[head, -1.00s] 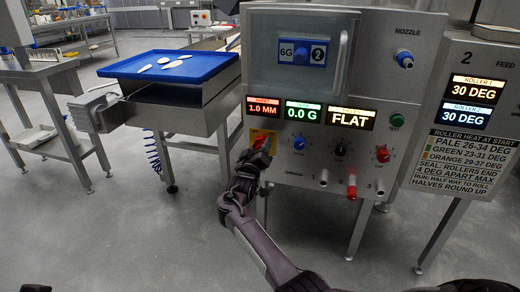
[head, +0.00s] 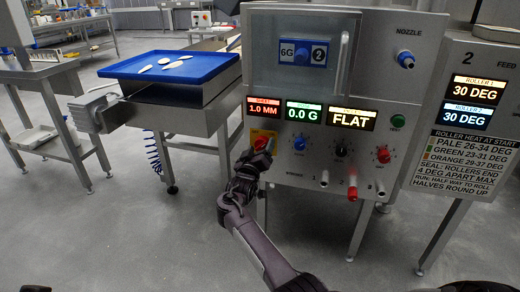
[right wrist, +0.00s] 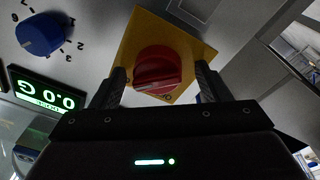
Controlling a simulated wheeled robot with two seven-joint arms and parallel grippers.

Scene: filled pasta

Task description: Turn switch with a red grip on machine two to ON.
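The switch's red grip (right wrist: 158,70) sits on a yellow plate (right wrist: 190,50) in the right wrist view. Its ridge lies roughly across the picture; the lettering on the plate is partly hidden and not clear. My right gripper (right wrist: 163,80) is open, with one finger on each side of the grip and gaps showing. In the head view my right gripper (head: 264,150) is at the lower left of the machine's front panel (head: 330,152), in front of the yellow plate (head: 258,134), and hides most of the switch. My left gripper is not in view.
A blue knob (head: 299,144), a black knob (head: 340,150) and a red knob (head: 383,155) sit right of the switch. Lit displays show above them. A blue tray (head: 205,62) with several pale pieces stands at left. A panel marked 2 (head: 480,60) is at right.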

